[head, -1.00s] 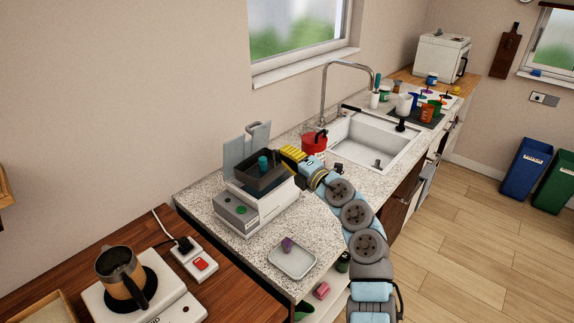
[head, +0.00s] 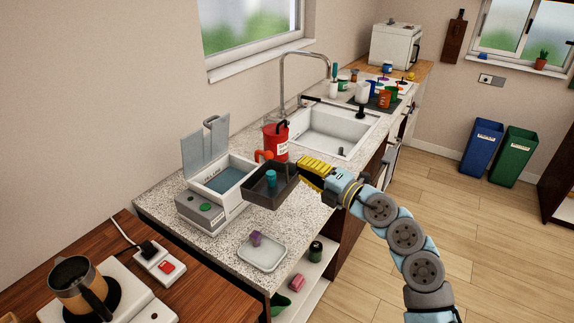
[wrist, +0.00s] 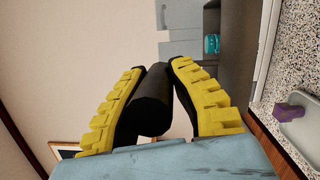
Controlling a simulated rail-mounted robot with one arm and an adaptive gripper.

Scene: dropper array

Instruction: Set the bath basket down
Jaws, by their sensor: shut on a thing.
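The dark grey bath basket (head: 262,200) hangs in the air beside the bath, above the speckled counter, with a teal vial (head: 271,178) standing in it. My gripper (head: 308,171) is shut on the basket's black handle (wrist: 150,100), which shows between the yellow finger pads in the wrist view. The white and grey bath (head: 201,212) stands open to the left of the basket, with its lid (head: 205,150) raised and bluish water inside. The teal vial also shows in the wrist view (wrist: 211,44). The underside of the basket is hidden.
A white tray (head: 261,257) with a purple item (head: 256,238) lies on the counter (head: 222,247) in front of the basket. A red container (head: 275,141) stands behind the basket near the sink (head: 330,133). Bare counter lies between the bath and the tray.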

